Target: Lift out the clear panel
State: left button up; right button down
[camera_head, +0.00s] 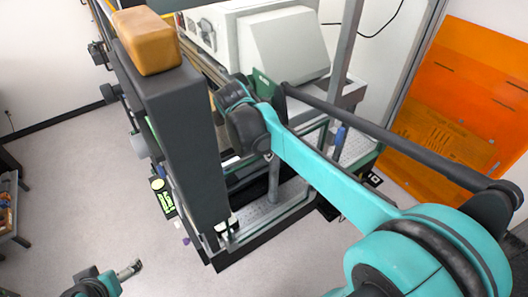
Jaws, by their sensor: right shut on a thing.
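The clear panel (246,166) seems to be the see-through sheet with thin greenish edges under my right wrist. Its outline is hard to make out against the machine's frame. My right arm, teal, reaches in from the lower right to the middle of the machine. My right gripper (240,122) is shut on the panel as far as I can tell. Its fingertips are mostly hidden by the dark wrist and teal link. My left gripper (130,269) is small at the lower left, over the floor and away from the machine. Its jaws are too small to read.
A tall dark column (186,140) with a tan block (146,41) on top stands close left of my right wrist. A white housing (285,48) is behind. Orange sheets (450,105) stand at the right. The floor (75,190) at left is open.

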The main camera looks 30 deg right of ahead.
jog(key=shift+r+p, duration=3.5)
jog(key=shift+r, duration=1.6)
jog(key=shift+r+p, duration=0.75)
jog(key=shift+r, duration=0.55)
jog(key=s+r, duration=0.2)
jog(key=s, duration=1)
jog(key=shift+d, duration=0.45)
